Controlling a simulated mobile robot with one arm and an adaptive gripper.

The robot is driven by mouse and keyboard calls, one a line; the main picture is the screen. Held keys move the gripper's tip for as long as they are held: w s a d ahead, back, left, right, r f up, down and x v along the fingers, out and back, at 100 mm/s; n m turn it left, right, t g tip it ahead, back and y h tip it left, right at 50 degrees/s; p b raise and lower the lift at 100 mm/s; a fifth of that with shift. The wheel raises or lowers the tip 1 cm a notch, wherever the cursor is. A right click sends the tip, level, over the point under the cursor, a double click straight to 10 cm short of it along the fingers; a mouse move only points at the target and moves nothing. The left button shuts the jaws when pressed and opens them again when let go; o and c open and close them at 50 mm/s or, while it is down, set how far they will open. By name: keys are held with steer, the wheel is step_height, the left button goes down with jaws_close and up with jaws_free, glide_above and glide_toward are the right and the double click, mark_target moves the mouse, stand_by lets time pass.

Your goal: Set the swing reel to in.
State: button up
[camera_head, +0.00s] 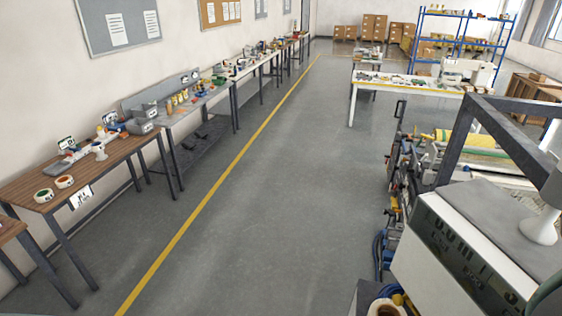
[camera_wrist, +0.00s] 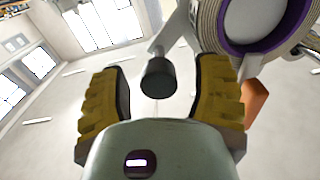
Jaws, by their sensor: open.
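In the wrist view my gripper (camera_wrist: 158,95) is open, its two yellow-padded fingers apart. A dark cylindrical knob (camera_wrist: 158,77) on a pale arm shows between the fingers; I cannot tell whether it is within their reach. At the upper right of that view is a round reel-like part (camera_wrist: 208,22) with cream ridged layers and a purple ring around a pale centre. It looks like the swing reel, but no in or out marking shows. In the head view my gripper is not visible, and I cannot pick out the swing reel.
In the head view a machine with a dark frame (camera_head: 520,140) and a yellow roll (camera_head: 465,138) stands at the right. Workbenches (camera_head: 110,167) line the left wall. A white table (camera_head: 400,84) stands farther back. The grey floor between them is clear along a yellow line (camera_head: 215,185).

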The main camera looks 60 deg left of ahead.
steer(key=shift+w+d, duration=0.25)
steer(key=shift+s, duration=0.1)
steer(key=shift+c, duration=0.3)
jaws_close()
